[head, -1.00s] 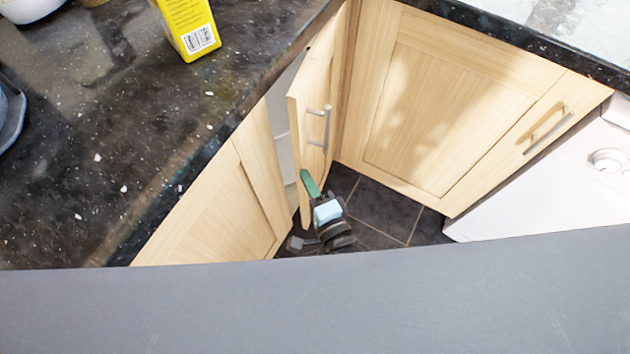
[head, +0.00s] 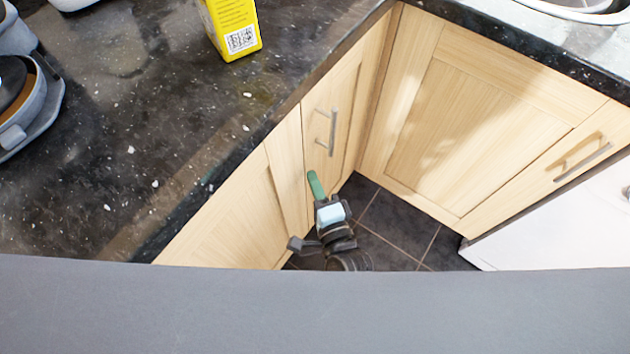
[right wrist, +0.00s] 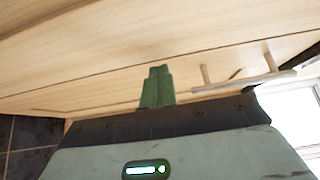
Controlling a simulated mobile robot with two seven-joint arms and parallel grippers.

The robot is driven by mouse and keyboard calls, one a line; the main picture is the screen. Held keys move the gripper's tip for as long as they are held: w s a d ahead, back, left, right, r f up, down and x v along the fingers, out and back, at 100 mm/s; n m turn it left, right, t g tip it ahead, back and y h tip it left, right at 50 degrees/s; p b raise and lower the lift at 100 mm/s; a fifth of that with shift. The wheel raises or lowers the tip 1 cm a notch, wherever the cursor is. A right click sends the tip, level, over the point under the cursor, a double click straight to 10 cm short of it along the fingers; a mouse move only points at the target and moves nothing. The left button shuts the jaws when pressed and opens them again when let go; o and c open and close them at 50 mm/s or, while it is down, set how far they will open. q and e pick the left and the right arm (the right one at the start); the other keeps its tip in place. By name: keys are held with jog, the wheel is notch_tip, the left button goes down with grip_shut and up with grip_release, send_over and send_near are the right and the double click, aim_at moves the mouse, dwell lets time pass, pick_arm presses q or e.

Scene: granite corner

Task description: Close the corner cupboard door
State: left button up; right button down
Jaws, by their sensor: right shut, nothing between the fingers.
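The corner cupboard door (head: 345,110) is light wood with a vertical bar handle (head: 332,132). In the head view it lies about flush with the cupboard front to its left, with no clear gap. My right gripper (head: 315,184) has its green fingers shut and empty, at the lower part of the door, below the handle. In the right wrist view, the shut fingers (right wrist: 157,86) point at the door face (right wrist: 110,60), with the handle (right wrist: 235,82) to their right. I cannot tell whether the fingertips touch the wood. My left gripper is out of view.
A wider wooden door (head: 480,120) stands to the right, beside a white appliance (head: 560,220). Dark granite worktop (head: 110,130) overhangs on the left, carrying a yellow box (head: 232,28). The tiled floor (head: 395,225) is clear.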

jog(key=shift+s, duration=0.15)
jog(key=v, duration=0.7)
jog(key=shift+s+d, duration=0.15)
jog(key=shift+s, duration=0.15)
